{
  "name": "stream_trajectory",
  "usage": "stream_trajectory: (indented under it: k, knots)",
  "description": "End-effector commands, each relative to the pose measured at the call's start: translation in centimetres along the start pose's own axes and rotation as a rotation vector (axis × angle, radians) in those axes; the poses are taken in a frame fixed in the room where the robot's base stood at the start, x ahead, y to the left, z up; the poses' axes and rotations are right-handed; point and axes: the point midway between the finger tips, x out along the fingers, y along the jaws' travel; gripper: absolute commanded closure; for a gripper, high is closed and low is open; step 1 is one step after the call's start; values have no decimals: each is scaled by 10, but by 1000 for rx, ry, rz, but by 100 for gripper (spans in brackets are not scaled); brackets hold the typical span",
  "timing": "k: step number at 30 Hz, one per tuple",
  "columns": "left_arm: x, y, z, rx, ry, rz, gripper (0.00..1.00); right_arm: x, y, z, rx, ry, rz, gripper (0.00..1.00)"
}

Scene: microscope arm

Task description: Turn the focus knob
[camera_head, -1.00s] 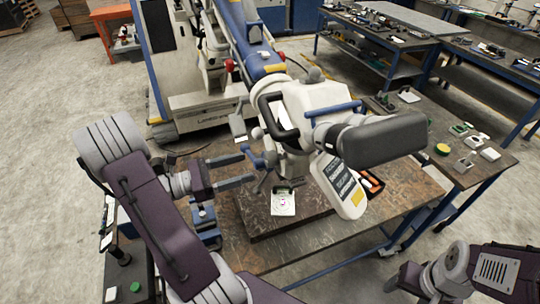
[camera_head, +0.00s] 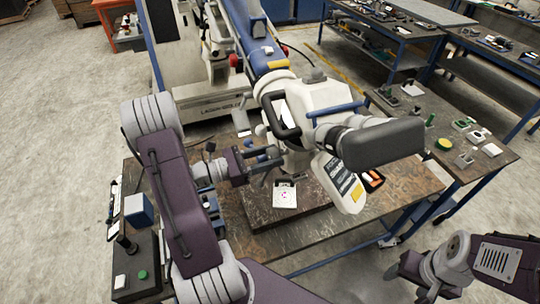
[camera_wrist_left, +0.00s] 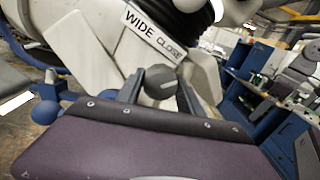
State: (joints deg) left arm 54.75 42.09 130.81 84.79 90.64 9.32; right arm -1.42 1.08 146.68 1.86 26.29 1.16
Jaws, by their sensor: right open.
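The focus knob is a dark round knob with a white line (camera_wrist_left: 161,82), low on the microscope's white head in the left wrist view. My left gripper (camera_wrist_left: 161,88) is open, with one finger on each side of the knob; whether either finger touches it is unclear. In the head view, my left gripper (camera_head: 270,157) reaches rightward to the microscope (camera_head: 318,100). The knob is hard to make out there. My right gripper (camera_head: 404,268) is low at the right, far from the microscope; its fingers are hard to make out.
A slide-like card (camera_head: 284,196) lies on a dark slab (camera_head: 255,212) on the workbench (camera_head: 310,250) under the microscope. A "WIDE CLOSE" label (camera_wrist_left: 152,33) sits above the knob. A blue ball-ended lever (camera_wrist_left: 46,111) is left of it. A side table (camera_head: 475,175) holds small items at the right.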

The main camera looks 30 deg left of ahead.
Motion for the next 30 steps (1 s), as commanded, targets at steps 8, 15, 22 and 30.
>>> stream_trajectory:
  k: [8,15,22,30]
  knots:
    - [0,0,0,143,-1,1,97,13,0,1,0,0,0,35]
    - [0,0,0,140,0,1,35,12,0,1,0,0,0,35]
    - [0,0,0,140,0,0,35,12,0,1,0,0,0,35]
    - [-29,2,-4,142,1,8,35,27,0,3,0,0,0,35]
